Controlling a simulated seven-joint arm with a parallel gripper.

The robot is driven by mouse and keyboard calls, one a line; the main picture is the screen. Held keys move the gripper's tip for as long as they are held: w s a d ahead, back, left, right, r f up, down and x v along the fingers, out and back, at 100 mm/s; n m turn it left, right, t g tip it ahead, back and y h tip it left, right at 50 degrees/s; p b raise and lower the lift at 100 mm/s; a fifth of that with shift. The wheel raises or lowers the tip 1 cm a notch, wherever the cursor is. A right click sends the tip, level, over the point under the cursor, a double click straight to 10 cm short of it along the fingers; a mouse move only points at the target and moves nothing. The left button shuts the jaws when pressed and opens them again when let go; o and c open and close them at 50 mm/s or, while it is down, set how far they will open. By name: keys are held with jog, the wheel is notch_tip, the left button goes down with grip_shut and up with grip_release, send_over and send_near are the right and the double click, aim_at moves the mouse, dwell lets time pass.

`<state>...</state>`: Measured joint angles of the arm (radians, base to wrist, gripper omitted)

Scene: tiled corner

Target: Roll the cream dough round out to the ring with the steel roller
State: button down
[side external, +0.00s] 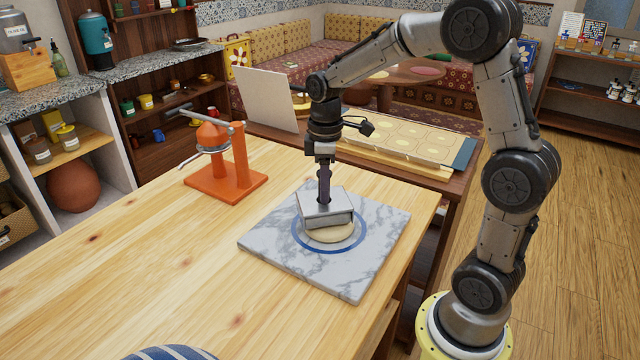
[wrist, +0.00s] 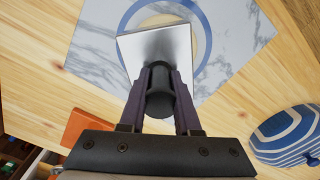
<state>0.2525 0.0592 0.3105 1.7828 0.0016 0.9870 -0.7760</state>
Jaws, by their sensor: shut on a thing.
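The cream dough round (side external: 330,233) lies on a grey-veined marble slab (side external: 385,235), inside a blue ring (side external: 300,240). Some of the ring's pale inside shows around the dough at the front. My gripper (side external: 324,190) is upright over the slab, shut on the handle of the steel roller (side external: 318,207). The roller's box-shaped steel body is over the rear part of the dough and hides it there. I cannot tell how firmly it presses. In the wrist view, the fingers hold the dark handle (wrist: 159,95), and the steel top (wrist: 165,48) covers most of the dough and part of the ring (wrist: 205,25).
An orange stand with a lever (side external: 228,170) is on the wooden table behind and left of the slab. A blue-striped round thing (side external: 170,352) is at the near edge. A tray of pale rounds (side external: 405,140) lies behind. The table's left front is clear.

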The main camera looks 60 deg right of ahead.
aim_at(343, 206)
jog(key=shift+s+f, duration=0.15)
jog(key=shift+s, duration=2.1)
notch_tip(343, 206, up, 11)
jog(key=shift+w+f, duration=0.1)
